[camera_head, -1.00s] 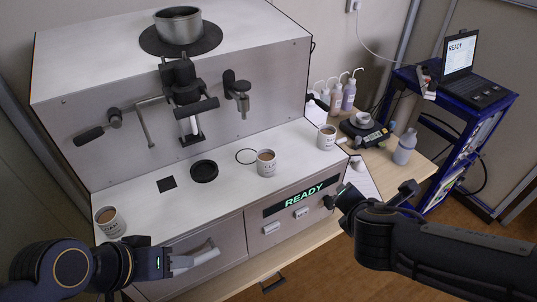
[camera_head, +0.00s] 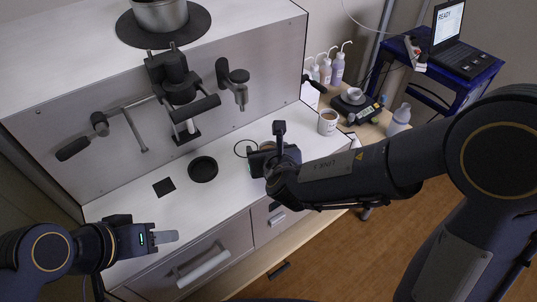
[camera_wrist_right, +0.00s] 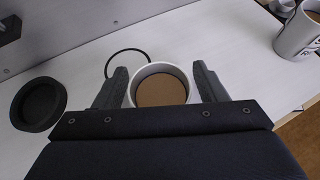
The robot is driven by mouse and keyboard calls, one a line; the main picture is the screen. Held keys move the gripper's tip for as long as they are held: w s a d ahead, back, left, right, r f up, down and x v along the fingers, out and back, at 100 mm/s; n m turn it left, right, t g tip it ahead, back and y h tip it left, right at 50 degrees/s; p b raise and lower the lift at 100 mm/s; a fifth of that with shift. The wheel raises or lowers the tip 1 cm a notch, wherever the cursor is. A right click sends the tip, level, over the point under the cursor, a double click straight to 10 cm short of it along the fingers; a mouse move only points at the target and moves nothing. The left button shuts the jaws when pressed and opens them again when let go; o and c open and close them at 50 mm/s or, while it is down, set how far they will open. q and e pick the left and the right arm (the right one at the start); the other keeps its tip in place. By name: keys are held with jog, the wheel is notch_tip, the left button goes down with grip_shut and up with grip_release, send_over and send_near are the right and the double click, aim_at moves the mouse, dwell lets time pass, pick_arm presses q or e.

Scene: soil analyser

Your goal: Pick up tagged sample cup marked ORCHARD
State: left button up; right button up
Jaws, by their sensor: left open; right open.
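A white sample cup with brown contents (camera_wrist_right: 162,88) stands on the white worktop in the right wrist view, between the two fingers of my right gripper (camera_wrist_right: 160,78). The fingers are open on either side of it; any contact is unclear. In the head view my right gripper (camera_head: 262,155) hides most of this cup, and its marking cannot be read. A second filled cup (camera_head: 327,122) stands to the right, and it shows in the right wrist view (camera_wrist_right: 297,36) with illegible dark print. My left gripper (camera_head: 168,237) is open and empty over the front left of the worktop.
A black round dish (camera_head: 203,169) and a dark square (camera_head: 164,187) lie on the worktop. A thin black ring (camera_wrist_right: 128,58) lies beside the cup. A scale (camera_head: 357,108) with a small cup and several bottles stand at the right. The analyser's metal front (camera_head: 80,125) rises behind.

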jog(key=shift+c, duration=0.5)
jog(key=c, duration=1)
jog(key=shift+r, duration=0.2)
pick_arm(q)
jog(key=shift+r+p, duration=0.35)
pick_arm(e)
jog(key=shift+r, duration=1.05)
pick_arm(q)
jog(key=shift+r+p, duration=0.9)
jog(key=shift+s+d, duration=0.1)
jog(key=shift+s, duration=0.05)
pick_arm(e)
jog(key=s+r, duration=0.3)
jog(key=s, duration=0.1)
jog(key=s+a+r, duration=0.1)
jog(key=s+r, duration=0.2)
jog(key=s, duration=0.2)
jog(key=s+r, duration=0.4)
jog(key=shift+s+a+r, duration=0.1)
jog(key=shift+s+a, duration=0.15)
jog(key=shift+a, duration=0.05)
